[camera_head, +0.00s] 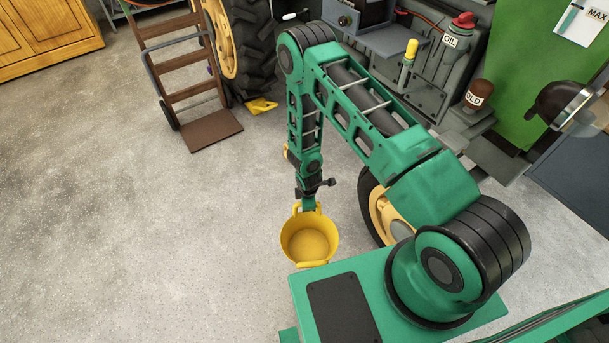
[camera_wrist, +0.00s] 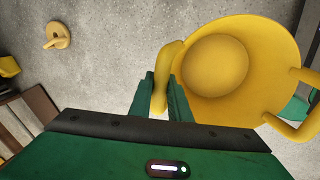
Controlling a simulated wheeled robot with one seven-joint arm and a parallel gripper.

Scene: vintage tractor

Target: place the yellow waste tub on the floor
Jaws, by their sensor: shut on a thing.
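The yellow waste tub (camera_head: 310,245) is round and open-topped, with two loop handles. It hangs below my gripper (camera_head: 308,203) in the head view, beside my green base. In the wrist view the tub (camera_wrist: 255,95) fills the right side, and its near handle passes between the fingers of my gripper (camera_wrist: 160,92). My gripper is shut on that handle. The tub looks empty inside. From these views I cannot tell how far its bottom is from the floor.
Grey concrete floor (camera_head: 150,240) is clear to the left. A brown hand truck (camera_head: 185,75) stands at the upper left by a large tractor tyre (camera_head: 255,50). A yellow wedge (camera_head: 262,106) lies near it. A small wheel (camera_head: 385,210) is right of the tub.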

